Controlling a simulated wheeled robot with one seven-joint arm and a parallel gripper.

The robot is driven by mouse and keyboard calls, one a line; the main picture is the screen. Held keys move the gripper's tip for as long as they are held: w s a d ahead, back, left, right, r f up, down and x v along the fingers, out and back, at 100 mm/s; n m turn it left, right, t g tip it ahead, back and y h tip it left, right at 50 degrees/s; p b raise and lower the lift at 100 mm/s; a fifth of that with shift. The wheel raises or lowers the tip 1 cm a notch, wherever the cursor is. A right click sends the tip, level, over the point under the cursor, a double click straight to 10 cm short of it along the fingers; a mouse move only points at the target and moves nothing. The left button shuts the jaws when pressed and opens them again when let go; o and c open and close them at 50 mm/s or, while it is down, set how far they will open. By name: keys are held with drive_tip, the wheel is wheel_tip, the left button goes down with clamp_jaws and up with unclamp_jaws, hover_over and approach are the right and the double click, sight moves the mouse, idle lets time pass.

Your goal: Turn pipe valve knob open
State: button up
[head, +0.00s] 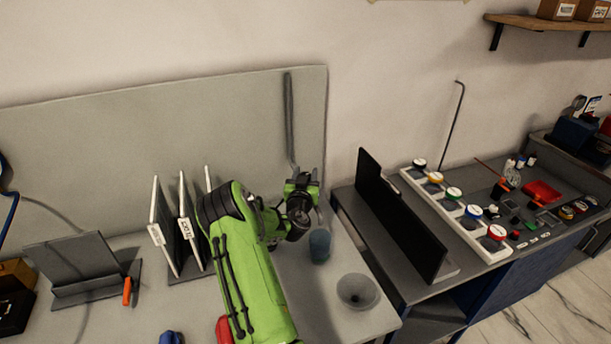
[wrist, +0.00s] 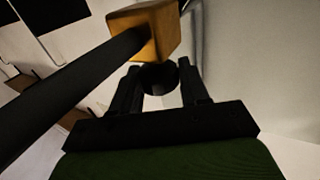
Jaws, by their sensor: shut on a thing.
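My green arm reaches over the grey bench in the head view, and my gripper (head: 303,187) is by the lower end of a thin grey pipe (head: 289,110) that runs up the back panel. In the wrist view, the two black fingers of my gripper (wrist: 160,72) are closed on a dark round piece (wrist: 158,80), which looks like the valve knob. A yellow-orange block (wrist: 150,30) sits just beyond it, with a thick dark bar (wrist: 70,80) crossing in front from lower left. The knob is not clear in the head view, and its turn angle cannot be told.
A blue-grey cup (head: 319,246) stands just below my gripper, with a grey funnel-like bowl (head: 358,291) nearer the bench edge. Upright white-edged panels (head: 183,222) stand left of my arm. A black upright board (head: 398,215) and a white tray (head: 450,218) are on the right bench.

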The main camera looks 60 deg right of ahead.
drive_tip(key=n+t+y+p, duration=0.1)
drive_tip(key=p, duration=0.2)
drive_tip(key=n+t+p, duration=0.1)
drive_tip(key=t+p, duration=0.1)
drive_tip(key=p, duration=0.1)
drive_tip(key=shift+r+n+t+y, duration=0.3)
drive_tip(key=shift+y, duration=0.1)
drive_tip(key=n+t+y+p, duration=0.1)
drive_tip(key=p, duration=0.2)
drive_tip(key=shift+f+t, duration=0.15)
drive_tip(key=shift+t, duration=0.15)
drive_tip(key=shift+f, duration=0.15)
drive_tip(key=o, duration=0.9)
drive_tip(key=shift+o, duration=0.2)
